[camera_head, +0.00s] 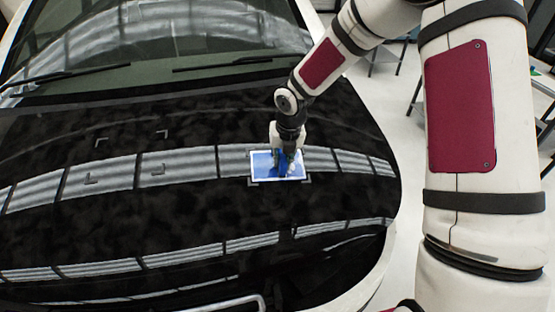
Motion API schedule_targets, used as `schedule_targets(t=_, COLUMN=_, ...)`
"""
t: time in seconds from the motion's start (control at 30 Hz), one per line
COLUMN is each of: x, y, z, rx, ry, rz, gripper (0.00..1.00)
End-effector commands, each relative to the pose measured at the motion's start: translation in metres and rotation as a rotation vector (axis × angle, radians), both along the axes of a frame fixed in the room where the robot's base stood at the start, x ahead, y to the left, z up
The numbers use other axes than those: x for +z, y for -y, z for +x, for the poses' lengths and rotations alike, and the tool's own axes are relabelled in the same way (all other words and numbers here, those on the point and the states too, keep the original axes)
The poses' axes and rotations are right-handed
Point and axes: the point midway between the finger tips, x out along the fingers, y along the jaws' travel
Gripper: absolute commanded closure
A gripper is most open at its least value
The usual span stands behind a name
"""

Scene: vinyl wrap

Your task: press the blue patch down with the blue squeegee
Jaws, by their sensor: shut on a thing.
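The blue patch (262,171) is a small rectangle with a pale border. It lies on the black car hood (220,120), inside grey corner marks. My gripper (287,155) points down over the middle and right part of the patch. It is shut on the blue squeegee (283,168), which shows as a darker blue shape below the fingers. The squeegee's lower edge appears at the patch surface, but I cannot tell whether it touches. My gripper and the squeegee hide part of the patch.
Another set of corner marks (132,158) lies empty on the left of the hood. The windshield (180,40) and wipers (235,63) are behind. The hood's right edge curves down to a pale floor (398,125). Tables stand at the far right.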

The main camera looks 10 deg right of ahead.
Motion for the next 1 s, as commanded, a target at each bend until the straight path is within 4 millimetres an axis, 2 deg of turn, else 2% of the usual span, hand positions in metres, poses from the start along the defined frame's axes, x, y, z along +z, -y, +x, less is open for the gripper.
schedule_targets(t=0.47, x=-0.001, y=0.006, z=0.0, rx=0.0, ry=-0.001, rz=-0.001, gripper=1.0)
schedule_targets(t=0.8, x=-0.002, y=0.024, z=-0.002, rx=-0.002, ry=-0.001, rz=-0.001, gripper=1.0)
schedule_targets(t=1.0, x=-0.002, y=0.027, z=-0.001, rx=0.0, ry=-0.001, rz=-0.001, gripper=1.0)
